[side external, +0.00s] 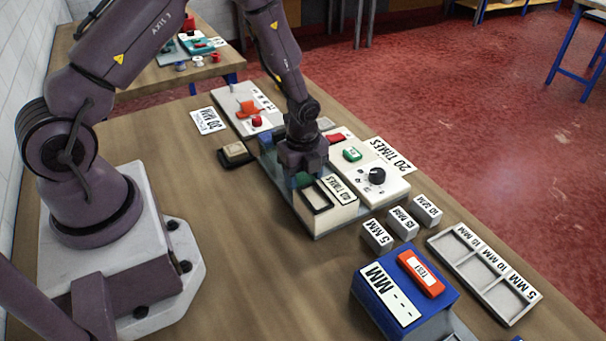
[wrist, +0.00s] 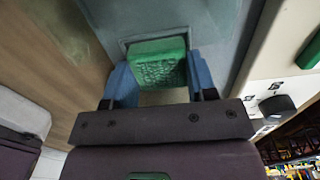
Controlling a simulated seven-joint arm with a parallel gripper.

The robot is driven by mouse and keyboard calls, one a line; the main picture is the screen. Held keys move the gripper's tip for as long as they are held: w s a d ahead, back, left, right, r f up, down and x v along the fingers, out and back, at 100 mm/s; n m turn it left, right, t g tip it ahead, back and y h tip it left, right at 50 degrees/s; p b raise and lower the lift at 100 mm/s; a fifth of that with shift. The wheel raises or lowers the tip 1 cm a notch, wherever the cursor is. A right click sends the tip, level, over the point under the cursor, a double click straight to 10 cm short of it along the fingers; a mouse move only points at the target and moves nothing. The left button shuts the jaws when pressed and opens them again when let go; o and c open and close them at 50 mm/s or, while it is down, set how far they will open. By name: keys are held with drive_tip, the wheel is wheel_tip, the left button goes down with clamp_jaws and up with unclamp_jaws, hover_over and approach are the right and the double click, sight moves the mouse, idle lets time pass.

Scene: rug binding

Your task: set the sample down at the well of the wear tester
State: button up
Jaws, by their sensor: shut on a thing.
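My gripper (side external: 303,176) points down over the wear tester's grey base plate (wrist: 215,22) in the side view. In the wrist view, the blue fingers of my gripper (wrist: 160,75) are shut on a green textured sample (wrist: 160,66). The sample shows as a small green patch (side external: 302,180) under my gripper in the side view. A dark-edged square outline, seemingly the well (wrist: 124,44), surrounds the sample's far end. I cannot tell whether the sample rests in it or hangs just above. The tester's white control box (side external: 385,190) has a black knob and a green button.
A white block (side external: 343,205) labelled 40 TIMES and a black frame (side external: 318,196) stand close beside my gripper. Blue (side external: 265,139) and red (side external: 340,134) pieces lie behind it. Small MM blocks, a white tray (side external: 485,272) and a blue box (side external: 405,300) stand at the right front.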

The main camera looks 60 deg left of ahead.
drive_tip(key=o, duration=0.8)
drive_tip(key=shift+w+f, duration=0.1)
drive_tip(key=shift+f, duration=0.4)
drive_tip(key=shift+o, duration=0.6)
wheel_tip(320, 180, up, 14)
drive_tip(key=shift+f, duration=0.25)
wheel_tip(320, 180, up, 8)
drive_tip(key=n+t, duration=0.1)
drive_tip(key=n, duration=0.3)
hover_over(303, 178)
drive_tip(key=s+d, duration=0.1)
drive_tip(key=s, duration=0.1)
drive_tip(key=s+d+r+n+t, duration=0.4)
drive_tip(key=s+r+n, duration=0.9)
drive_tip(key=s+n, duration=0.1)
drive_tip(key=shift+s+d+t, duration=0.15)
drive_tip(key=shift+s+t, duration=0.15)
drive_tip(key=shift+s, duration=0.4)
